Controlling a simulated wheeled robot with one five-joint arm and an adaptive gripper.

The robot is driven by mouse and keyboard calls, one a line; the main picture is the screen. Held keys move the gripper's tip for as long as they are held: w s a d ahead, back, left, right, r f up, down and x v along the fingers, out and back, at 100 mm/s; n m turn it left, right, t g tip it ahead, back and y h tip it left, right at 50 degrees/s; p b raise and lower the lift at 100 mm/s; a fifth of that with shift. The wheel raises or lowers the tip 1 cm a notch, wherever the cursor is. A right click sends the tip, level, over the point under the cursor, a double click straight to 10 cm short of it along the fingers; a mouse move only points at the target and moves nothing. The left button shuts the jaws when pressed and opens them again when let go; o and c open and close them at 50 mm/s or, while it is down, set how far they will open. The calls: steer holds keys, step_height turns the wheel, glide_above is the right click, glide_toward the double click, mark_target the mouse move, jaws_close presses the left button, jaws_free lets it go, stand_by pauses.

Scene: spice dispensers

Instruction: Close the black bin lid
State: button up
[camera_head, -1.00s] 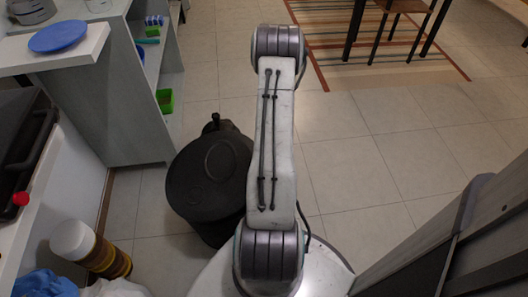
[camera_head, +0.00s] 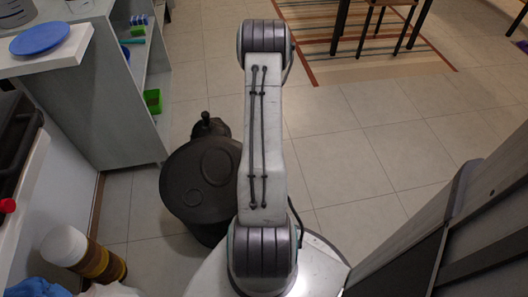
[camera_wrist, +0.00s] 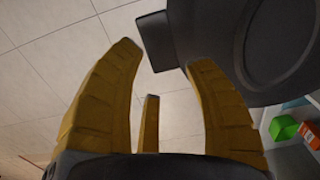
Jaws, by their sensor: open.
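The black bin lid (camera_head: 192,187) is a broad dark disc with oval markings, left of my arm in the head view. Part of the bin body (camera_head: 207,232) shows below it. I cannot tell how far the lid stands open. In the wrist view the lid (camera_wrist: 240,50) fills the upper right, with a curved ridge and a dark block-like tab (camera_wrist: 155,40) at its left edge. My gripper (camera_wrist: 164,56) has its yellow fingers spread and empty. The right fingertip overlaps the lid's edge in view; contact is unclear. The gripper is not identifiable in the head view.
A grey shelf unit (camera_head: 110,110) stands at the left, with a blue plate (camera_head: 40,38) on a white top. A brown and white cylinder (camera_head: 85,255) is at the lower left. A dark knobbed shape (camera_head: 208,127) shows behind the lid. Tiled floor (camera_head: 340,160) is clear to the right.

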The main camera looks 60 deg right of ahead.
step_height(320, 180, up, 11)
steer(key=shift+r, duration=0.15)
stand_by(0.4)
stand_by(0.5)
steer(key=w+a+r+n+t+p, duration=0.1)
steer(key=w+a+r+n+p, duration=0.15)
steer(key=a+r+p, duration=0.85)
steer(key=w+a+r+n+p, duration=0.25)
steer(key=a+r, duration=0.45)
steer(key=r, duration=0.9)
steer(key=s+a+r+n+t+p, duration=0.1)
steer(key=s+a+r+p, duration=0.3)
steer(key=a+r, duration=0.4)
steer(key=s+a+r+n+t+p, duration=0.1)
steer(key=s+a+r+n+p, duration=0.2)
steer(key=s+a+r+p, duration=0.2)
step_height(320, 180, up, 4)
steer(key=a+p, duration=0.2)
steer(key=shift+s+a+r, duration=0.15)
steer(key=shift+s+a, duration=0.1)
steer(key=shift+a, duration=0.15)
